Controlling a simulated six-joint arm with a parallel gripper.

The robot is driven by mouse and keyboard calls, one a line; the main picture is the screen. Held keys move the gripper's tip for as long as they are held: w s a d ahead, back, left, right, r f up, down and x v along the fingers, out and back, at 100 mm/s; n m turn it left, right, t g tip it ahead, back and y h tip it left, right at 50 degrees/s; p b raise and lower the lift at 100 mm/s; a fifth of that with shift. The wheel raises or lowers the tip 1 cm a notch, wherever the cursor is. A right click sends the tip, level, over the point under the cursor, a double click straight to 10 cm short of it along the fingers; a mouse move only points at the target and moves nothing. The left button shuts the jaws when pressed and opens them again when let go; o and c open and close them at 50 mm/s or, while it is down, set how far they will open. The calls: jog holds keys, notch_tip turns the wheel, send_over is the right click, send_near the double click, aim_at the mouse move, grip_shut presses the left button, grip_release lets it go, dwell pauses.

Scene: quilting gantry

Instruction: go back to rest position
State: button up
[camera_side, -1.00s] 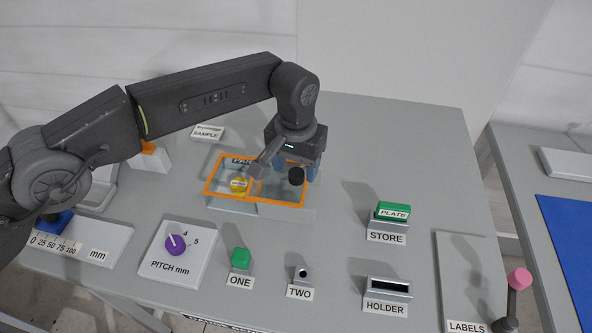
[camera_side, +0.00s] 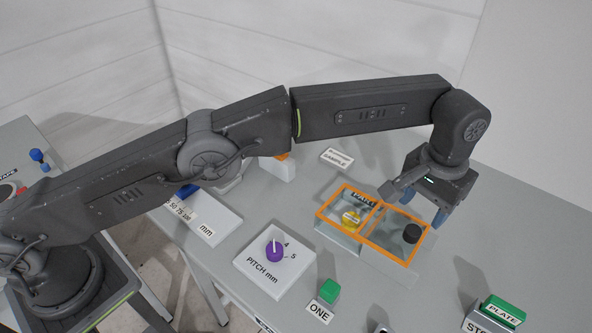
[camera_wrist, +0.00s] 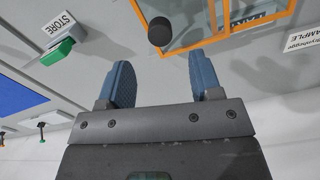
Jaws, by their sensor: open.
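My gripper (camera_side: 423,205) is open and empty, above and just behind the right part of the orange-rimmed clear tray (camera_side: 388,254). Its two blue fingers stand apart in the wrist view (camera_wrist: 160,70), with nothing between them. A black round piece (camera_side: 412,233) is at the tray's right compartment; it also shows beyond the fingertips in the wrist view (camera_wrist: 160,32). My gripper partly hides the tray's back right edge.
A purple pitch knob (camera_side: 274,251), a green block (camera_side: 329,291) at ONE and a green PLATE block (camera_side: 503,311) stand toward the front. A SAMPLE label (camera_side: 337,157) lies behind the tray. The table's right back is clear.

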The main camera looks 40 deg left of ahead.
jog(key=s+a+r+n+t, duration=0.1)
jog(key=s+a+r, duration=0.2)
jog(key=a+r, duration=0.7)
jog(key=s+a+r+t, duration=0.2)
jog(key=a+r, duration=0.6)
jog(key=a, duration=0.5)
jog(key=s+a+f+t, duration=0.1)
jog(key=s+a+f, duration=0.2)
jog(key=s+a, duration=0.4)
jog(key=s+a+f+n+t, duration=0.1)
jog(key=s+a+f, duration=0.2)
jog(key=s, duration=1.1)
jog(key=a, duration=0.3)
jog(key=shift+s+a+f+n+t, duration=0.25)
jog(key=shift+a+f+n+t, duration=0.05)
jog(key=shift+a+f, duration=0.1)
